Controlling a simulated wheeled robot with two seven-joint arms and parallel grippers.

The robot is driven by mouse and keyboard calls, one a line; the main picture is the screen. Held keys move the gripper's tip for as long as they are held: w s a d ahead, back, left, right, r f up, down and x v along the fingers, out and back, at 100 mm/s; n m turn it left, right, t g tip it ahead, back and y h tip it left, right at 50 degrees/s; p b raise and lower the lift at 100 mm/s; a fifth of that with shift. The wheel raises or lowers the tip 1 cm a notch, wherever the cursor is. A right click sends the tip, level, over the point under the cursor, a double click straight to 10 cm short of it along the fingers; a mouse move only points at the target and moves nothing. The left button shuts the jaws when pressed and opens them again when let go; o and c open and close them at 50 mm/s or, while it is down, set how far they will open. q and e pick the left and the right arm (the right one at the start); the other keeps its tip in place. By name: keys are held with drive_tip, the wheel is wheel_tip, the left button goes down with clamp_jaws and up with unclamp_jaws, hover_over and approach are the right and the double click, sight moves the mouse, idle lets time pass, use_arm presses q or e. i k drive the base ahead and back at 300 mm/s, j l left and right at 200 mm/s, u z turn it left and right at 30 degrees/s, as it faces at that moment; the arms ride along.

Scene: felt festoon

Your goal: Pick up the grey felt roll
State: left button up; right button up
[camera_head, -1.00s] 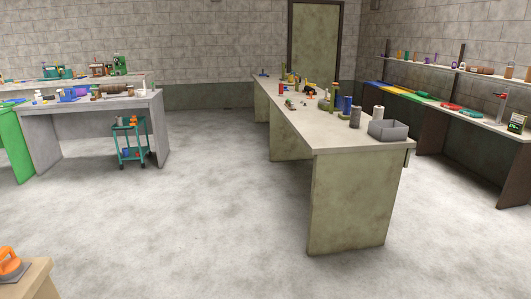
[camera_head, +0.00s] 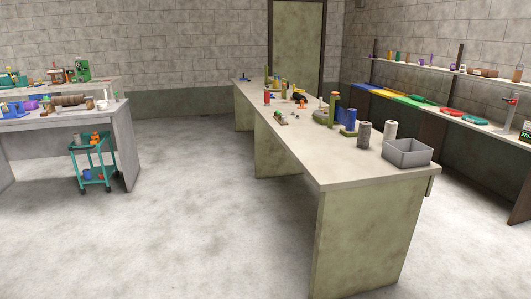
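A grey felt roll (camera_head: 364,135) stands upright on the near half of the long middle table (camera_head: 330,173). A white or cream roll (camera_head: 390,131) stands just right of it, and a blue roll (camera_head: 351,119) stands behind it to the left. A grey open bin (camera_head: 407,152) sits to its right near the table's right edge. Nothing touches the grey roll from above. Neither of my grippers shows in the head view.
The left bench (camera_head: 60,120) holds tools and rolls, with a teal trolley (camera_head: 93,163) by it. A wall bench with coloured felt (camera_head: 400,96) runs along the right. The floor (camera_head: 200,220) between is clear.

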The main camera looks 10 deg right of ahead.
sight(364, 128)
drive_tip(key=i+l+z, duration=0.1)
drive_tip(key=i+z, duration=0.85)
drive_tip(key=i+j+z, duration=0.3)
drive_tip(key=z, duration=0.2)
drive_tip(key=i+l+z, duration=0.15)
drive_tip(key=i+z, duration=1)
drive_tip(key=i, duration=0.4)
drive_tip(key=i+l+u, duration=0.25)
drive_tip(key=i+u, duration=0.1)
drive_tip(key=u, duration=0.15)
drive_tip(key=l+u, duration=0.25)
drive_tip(key=u, duration=0.2)
drive_tip(key=l+u, duration=0.25)
drive_tip(key=u, duration=0.2)
drive_tip(key=l+u, duration=0.2)
drive_tip(key=u, duration=0.25)
drive_tip(key=k+l+u, duration=0.1)
drive_tip(key=u, duration=0.35)
drive_tip(key=l, duration=0.15)
